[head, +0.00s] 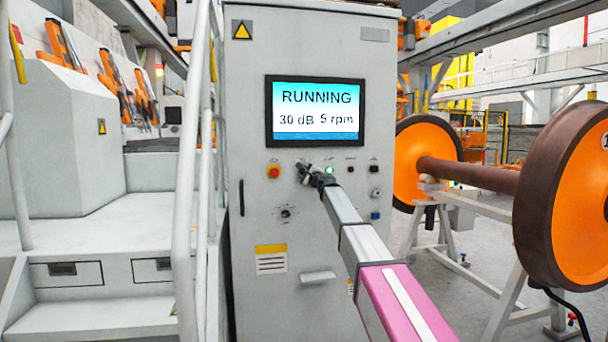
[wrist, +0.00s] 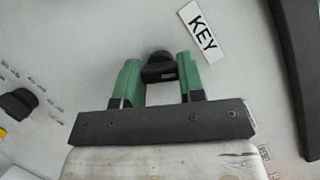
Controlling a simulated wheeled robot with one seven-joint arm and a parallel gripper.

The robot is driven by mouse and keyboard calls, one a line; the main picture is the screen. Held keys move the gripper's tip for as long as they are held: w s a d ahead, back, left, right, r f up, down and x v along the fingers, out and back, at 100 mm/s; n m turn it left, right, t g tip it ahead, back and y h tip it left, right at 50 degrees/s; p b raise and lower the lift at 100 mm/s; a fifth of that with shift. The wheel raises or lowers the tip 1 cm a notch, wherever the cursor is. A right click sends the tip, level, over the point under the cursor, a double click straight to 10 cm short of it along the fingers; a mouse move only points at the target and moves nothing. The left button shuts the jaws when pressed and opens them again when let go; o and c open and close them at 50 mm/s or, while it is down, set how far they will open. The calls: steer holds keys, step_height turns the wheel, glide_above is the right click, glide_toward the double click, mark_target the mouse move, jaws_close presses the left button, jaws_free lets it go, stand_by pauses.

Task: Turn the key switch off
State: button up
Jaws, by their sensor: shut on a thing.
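The key switch (wrist: 158,70) is a small black knob on the grey panel, beside a white KEY label (wrist: 198,27) in the wrist view. My gripper (wrist: 159,60) is shut on it, with one green finger on each side. In the head view my gripper (head: 307,172) reaches the control cabinet (head: 255,150) just below its screen and covers the key switch there. The screen (head: 316,110) reads RUNNING, 30 dB and 5 rpm. The knob's exact turn angle is hard to tell.
A black selector (head: 286,212) sits lower. White railings (head: 187,170) stand left; an orange-faced wheelset (head: 470,173) stands right.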

steer(key=n+g, duration=0.1)
steer(key=n, duration=0.1)
steer(key=n+g, duration=0.1)
steer(key=n, duration=0.2)
steer(key=shift+r+n+h, duration=0.1)
steer(key=shift+n+h, duration=0.2)
steer(key=shift+h, duration=0.1)
steer(key=n+h, duration=0.1)
steer(key=n, duration=0.1)
steer(key=n+g, duration=0.1)
steer(key=n, duration=0.2)
steer(key=shift+r+h, duration=0.1)
steer(key=shift+h, duration=0.3)
steer(key=o, duration=0.9)
steer(key=shift+o, duration=0.2)
steer(key=v, duration=1)
steer(key=shift+s+d+r, duration=0.2)
steer(key=shift+s+d, duration=0.05)
steer(key=shift+d, duration=0.05)
